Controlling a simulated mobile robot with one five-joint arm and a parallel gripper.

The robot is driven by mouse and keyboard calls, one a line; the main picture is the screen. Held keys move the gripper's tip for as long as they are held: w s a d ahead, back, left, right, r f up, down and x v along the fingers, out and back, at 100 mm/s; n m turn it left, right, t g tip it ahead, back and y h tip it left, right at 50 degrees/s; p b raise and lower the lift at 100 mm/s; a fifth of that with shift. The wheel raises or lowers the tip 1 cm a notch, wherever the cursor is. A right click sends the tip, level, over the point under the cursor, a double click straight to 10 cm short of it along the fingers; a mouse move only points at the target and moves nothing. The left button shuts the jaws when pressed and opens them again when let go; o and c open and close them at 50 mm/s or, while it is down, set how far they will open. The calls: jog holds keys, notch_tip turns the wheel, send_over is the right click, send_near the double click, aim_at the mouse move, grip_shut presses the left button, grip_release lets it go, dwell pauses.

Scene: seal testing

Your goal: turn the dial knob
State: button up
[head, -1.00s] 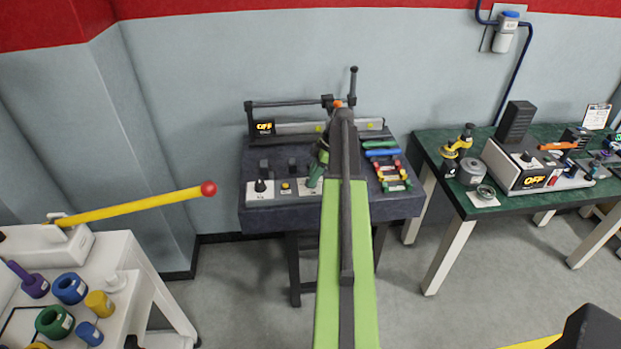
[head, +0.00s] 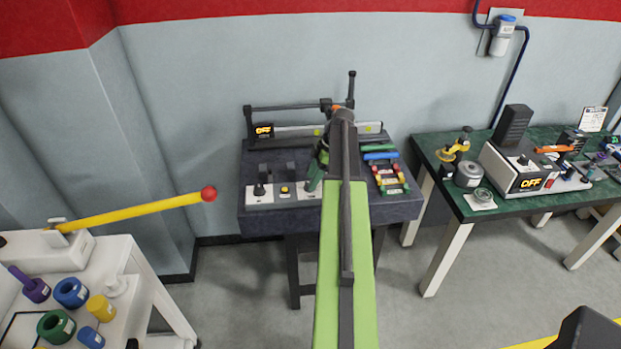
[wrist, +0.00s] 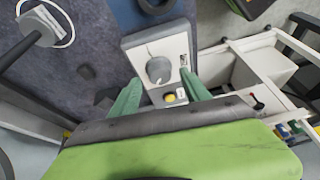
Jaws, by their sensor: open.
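A dark knob (head: 260,188) stands on a white panel at the front left of the dark middle bench (head: 272,220) in the head view. A yellow button (head: 285,189) is just right of it. My gripper (head: 317,172), with green fingers, is right of the button over the panel's right end; my arm partly hides that area. In the wrist view, a grey round knob (wrist: 159,69) on a white plate shows between the open green fingers of my gripper (wrist: 160,80). A yellow button (wrist: 170,97) is beside it. Contact with the knob cannot be told.
Coloured tools (head: 388,172) lie right of my arm. A yellow lever (head: 135,210) with a red ball reaches in from the left. A green-topped bench (head: 450,190) stands right.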

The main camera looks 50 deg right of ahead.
jog(key=p+v, duration=1.3)
jog(key=v, duration=0.3)
jog(key=shift+p, duration=0.3)
